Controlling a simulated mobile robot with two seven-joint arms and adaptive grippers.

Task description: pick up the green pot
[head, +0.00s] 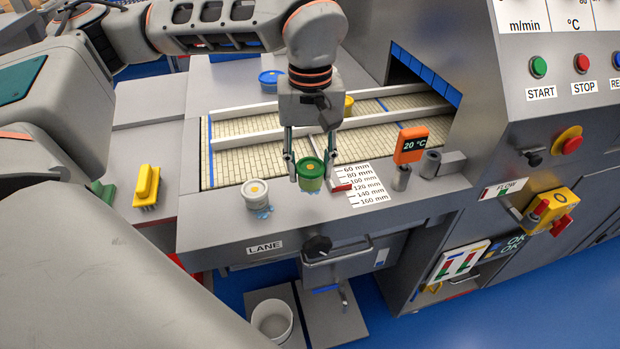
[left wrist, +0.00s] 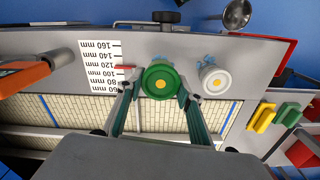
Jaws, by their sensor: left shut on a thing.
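The green pot (head: 311,172) stands at the front ledge of the conveyor machine, by the millimetre scale. It has a green lid with a yellow centre. My left gripper (head: 310,175) reaches down from above and is shut on the green pot, one finger on each side. In the left wrist view the pot (left wrist: 160,83) sits between the fingertips of the gripper (left wrist: 160,95). I cannot tell whether the pot's base touches the ledge. My right gripper does not show.
A white pot (head: 256,194) stands left of the green pot, near blue smears. A blue pot (head: 270,80) and a yellow pot (head: 348,105) are farther back. An orange display (head: 410,145) stands to the right. A yellow brush (head: 147,186) lies at left. A white bucket (head: 272,320) is below.

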